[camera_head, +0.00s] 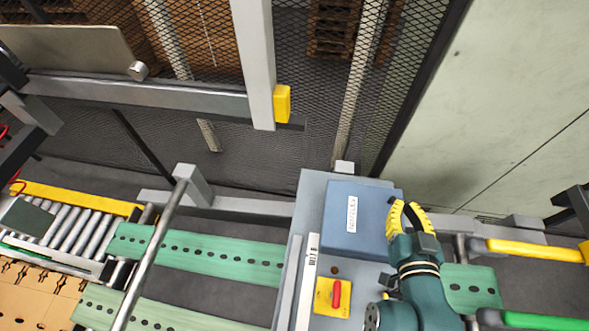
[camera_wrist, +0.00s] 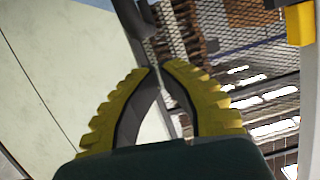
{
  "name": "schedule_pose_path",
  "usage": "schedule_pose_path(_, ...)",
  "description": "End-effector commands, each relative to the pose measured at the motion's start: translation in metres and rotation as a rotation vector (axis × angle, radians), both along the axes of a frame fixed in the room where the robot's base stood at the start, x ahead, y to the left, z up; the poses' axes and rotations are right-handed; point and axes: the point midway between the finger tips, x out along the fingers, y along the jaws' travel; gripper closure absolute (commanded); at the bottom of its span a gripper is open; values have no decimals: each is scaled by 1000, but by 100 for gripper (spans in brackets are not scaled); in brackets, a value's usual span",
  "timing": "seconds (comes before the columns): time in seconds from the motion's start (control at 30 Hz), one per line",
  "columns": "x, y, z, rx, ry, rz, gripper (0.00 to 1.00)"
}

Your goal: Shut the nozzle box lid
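A blue box (camera_head: 350,238) with a white label (camera_head: 352,214), which I take for the nozzle box, is mounted on a grey panel right of centre in the head view. Its blue top looks flat, but I cannot tell from this angle whether the lid is fully down. My gripper (camera_head: 404,203), with yellow ribbed fingers, is at the box's right side and overlaps its right edge in the picture; contact cannot be told. The fingertips are close together with nothing visible between them. In the wrist view the gripper (camera_wrist: 158,67) faces a pale wall and mesh; the box is not visible there.
A yellow switch plate with a red handle (camera_head: 337,294) sits below the box. Green perforated belts (camera_head: 215,259) and rollers (camera_head: 75,226) lie to the left. A grey post (camera_head: 255,60) with a yellow block (camera_head: 282,104) stands behind. A pale wall (camera_head: 500,110) is at upper right.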

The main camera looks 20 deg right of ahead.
Motion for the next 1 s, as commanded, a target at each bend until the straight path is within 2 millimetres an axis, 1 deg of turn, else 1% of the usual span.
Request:
schedule_pose_path(0.37, 0, 0, 2, -1, 0, 0, 100)
schedule_pose_path(0.47, 0, -1, 15, 0, -1, 1, 100)
schedule_pose_path(0.57, 0, -2, 36, 0, -2, 4, 100)
schedule_pose_path(0.63, 0, -3, 54, -1, -1, 5, 100)
schedule_pose_path(0.67, -10, 1, 42, 1, 1, 4, 100)
schedule_pose_path(0.7, -21, 6, 40, 1, 1, 4, 100)
schedule_pose_path(0.9, -65, 27, 54, 0, 1, 4, 100)
schedule_pose_path(1.0, -79, 33, 59, 1, 0, 5, 100)
